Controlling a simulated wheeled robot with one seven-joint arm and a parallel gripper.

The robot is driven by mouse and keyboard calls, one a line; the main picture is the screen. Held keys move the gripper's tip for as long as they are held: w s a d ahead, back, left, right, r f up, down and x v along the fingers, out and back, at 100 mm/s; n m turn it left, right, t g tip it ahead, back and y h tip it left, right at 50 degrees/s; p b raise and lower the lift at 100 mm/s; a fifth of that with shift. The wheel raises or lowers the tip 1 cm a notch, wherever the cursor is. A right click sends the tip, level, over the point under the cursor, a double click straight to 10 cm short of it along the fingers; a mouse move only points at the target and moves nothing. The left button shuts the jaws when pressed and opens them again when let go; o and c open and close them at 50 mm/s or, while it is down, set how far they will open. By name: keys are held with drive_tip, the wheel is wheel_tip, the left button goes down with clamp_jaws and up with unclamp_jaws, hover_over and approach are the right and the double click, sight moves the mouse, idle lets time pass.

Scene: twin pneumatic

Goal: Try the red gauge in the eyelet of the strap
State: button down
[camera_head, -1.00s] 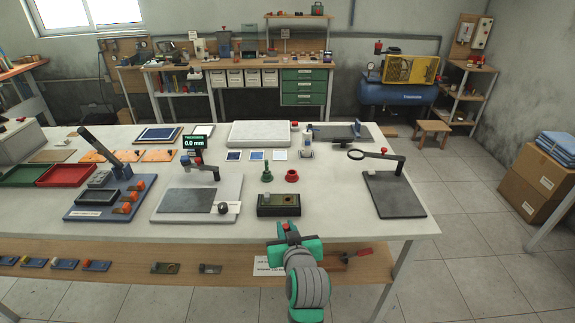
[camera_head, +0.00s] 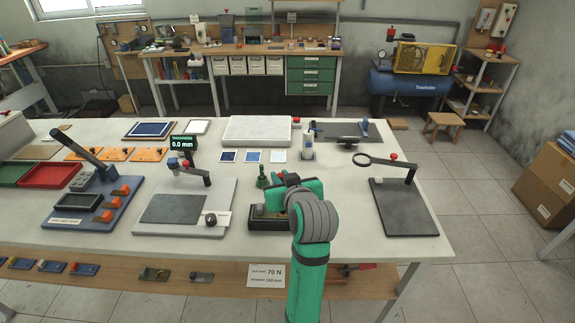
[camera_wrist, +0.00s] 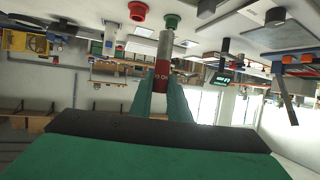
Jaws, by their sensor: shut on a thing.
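The red gauge (camera_wrist: 162,64), a grey cylinder with a red lettered band, is held between the teal fingers of my gripper (camera_wrist: 163,90) in the wrist view. In the head view my gripper (camera_head: 286,182) is over the dark block (camera_head: 263,223) near the bench's front edge, and the gauge is hidden there. A bar with a round eye at its end (camera_head: 385,162) stands out from a dark stand at the right; I cannot tell for sure that it is the strap. My gripper is well to the left of that eye and apart from it.
A green peg piece (camera_wrist: 172,20) and a red ring piece (camera_wrist: 138,11) stand on the bench. A grey fixture plate (camera_head: 172,209) with an arm lies to the left, and the dark stand's base (camera_head: 405,212) to the right. Bare bench top shows between block and stand.

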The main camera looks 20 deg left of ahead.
drive_tip(key=shift+w+f, duration=0.1)
drive_tip(key=shift+w, duration=0.4)
drive_tip(key=shift+f, duration=2.1)
drive_tip(key=shift+w+f, duration=0.1)
drive_tip(key=shift+f, duration=0.65)
drive_tip(key=shift+a+f, duration=0.1)
drive_tip(key=shift+f, duration=0.3)
drive_tip(key=shift+d, duration=0.2)
drive_tip(key=shift+s+a, duration=0.1)
drive_tip(key=shift+s, duration=0.1)
drive_tip(key=shift+f, duration=0.45)
idle(0.4)
